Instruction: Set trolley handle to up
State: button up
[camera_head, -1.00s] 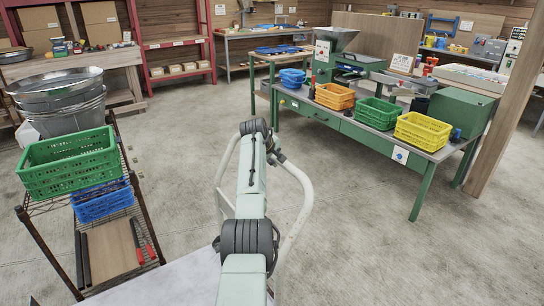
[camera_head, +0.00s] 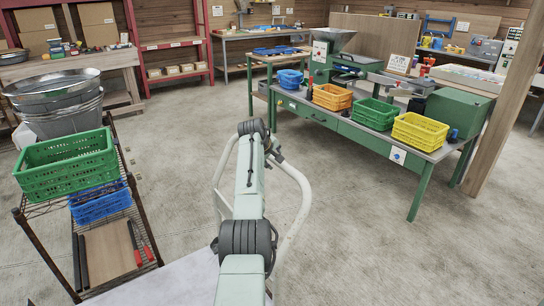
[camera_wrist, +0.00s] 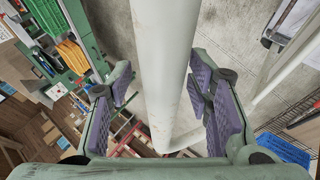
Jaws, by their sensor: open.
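The trolley handle (camera_head: 304,200) is a pale white bent tube. In the head view it rises on both sides of my arm, and my arm hides its middle. In the wrist view a thick white tube of the handle (camera_wrist: 162,60) runs down the middle and bends to the right near the bottom. My gripper (camera_wrist: 165,88) is open, with one purple-padded finger on each side of this tube. I see gaps between the pads and the tube. In the head view the gripper is hidden behind my arm.
A wire rack (camera_head: 38,232) at left holds a green crate (camera_head: 66,180), a blue crate (camera_head: 100,208) and metal basins. A green bench (camera_head: 345,129) at right carries several coloured crates. The concrete floor between is clear.

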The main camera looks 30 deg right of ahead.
jog(key=v, duration=1.2)
jog(key=shift+w, duration=0.1)
